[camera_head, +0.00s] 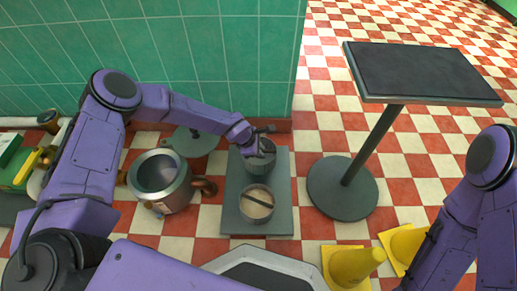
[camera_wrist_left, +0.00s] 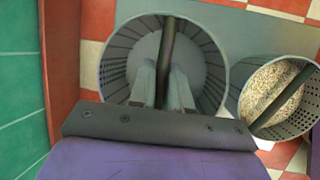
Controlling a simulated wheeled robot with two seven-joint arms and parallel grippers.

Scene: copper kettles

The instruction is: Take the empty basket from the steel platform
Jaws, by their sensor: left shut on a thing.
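The empty basket (camera_head: 262,163) is a grey perforated cylinder at the far end of the grey steel platform (camera_head: 284,190). My left gripper (camera_head: 258,143) reaches down over it from the left. In the left wrist view the empty basket (camera_wrist_left: 117,65) is seen from above, with a dark handle bar across its mouth. The fingers (camera_wrist_left: 163,78) are shut on this bar, and the inside looks bare. A second basket (camera_head: 257,213) with pale grainy contents stands on the platform's near end; it also shows in the left wrist view (camera_wrist_left: 300,122). My right gripper is out of view.
A copper-and-steel kettle (camera_head: 160,182) stands left of the platform, beneath my left arm. A dark-topped pedestal table (camera_head: 420,72) stands to the right. Yellow cones (camera_head: 354,265) are at the lower right. A green tiled wall (camera_head: 200,50) rises behind. Checkered floor is open between table and wall.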

